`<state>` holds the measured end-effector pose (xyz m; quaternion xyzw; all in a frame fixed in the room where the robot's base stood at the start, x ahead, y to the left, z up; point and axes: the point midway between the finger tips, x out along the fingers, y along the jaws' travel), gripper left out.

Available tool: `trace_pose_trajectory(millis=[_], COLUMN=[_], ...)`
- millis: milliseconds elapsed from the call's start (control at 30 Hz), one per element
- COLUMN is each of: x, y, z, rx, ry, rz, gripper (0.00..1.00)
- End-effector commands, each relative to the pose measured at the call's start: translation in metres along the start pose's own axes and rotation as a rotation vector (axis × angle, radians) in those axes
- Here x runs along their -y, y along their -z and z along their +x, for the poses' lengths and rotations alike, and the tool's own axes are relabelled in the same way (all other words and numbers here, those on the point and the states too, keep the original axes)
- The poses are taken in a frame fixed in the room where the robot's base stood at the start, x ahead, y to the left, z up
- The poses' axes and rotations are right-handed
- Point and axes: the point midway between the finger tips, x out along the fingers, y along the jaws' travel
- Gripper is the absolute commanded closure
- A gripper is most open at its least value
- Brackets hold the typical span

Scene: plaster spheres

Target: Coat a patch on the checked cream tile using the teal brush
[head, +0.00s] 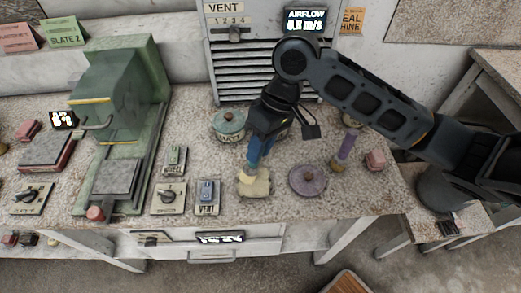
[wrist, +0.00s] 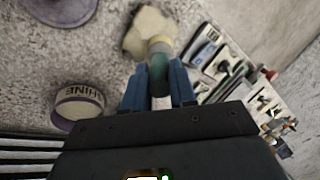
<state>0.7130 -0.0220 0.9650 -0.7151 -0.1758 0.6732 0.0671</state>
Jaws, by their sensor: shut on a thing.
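My gripper (head: 255,155) has its blue fingers shut on the teal brush and points down over the bench. The teal brush (wrist: 158,66) shows between the fingers in the wrist view, its pale bristle end (head: 248,173) pointing at the tile. The cream tile (head: 259,188) lies on the bench front, and it also shows in the wrist view (wrist: 142,30). The bristle end overlaps the tile's upper left part in the head view; I cannot tell whether it touches. No check pattern can be made out at this size.
A teal-lidded pot (head: 229,122) stands behind the tile. A purple disc (head: 308,180) lies right of it, with a purple-handled brush (head: 346,148) and a pink block (head: 375,160) beyond. A blue VENT switch (head: 207,194) and a green press (head: 125,95) stand left.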

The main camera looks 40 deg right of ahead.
Motion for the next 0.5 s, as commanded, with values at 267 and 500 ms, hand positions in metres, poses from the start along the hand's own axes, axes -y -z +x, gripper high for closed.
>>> trace_pose_trajectory(millis=[267,500], x=[0.000,0.011], y=[0.000,-0.007], z=[0.000,-0.006], rx=[0.000,0.000], ry=[0.000,0.000], rz=[0.000,-0.001], gripper=[1.00,1.00])
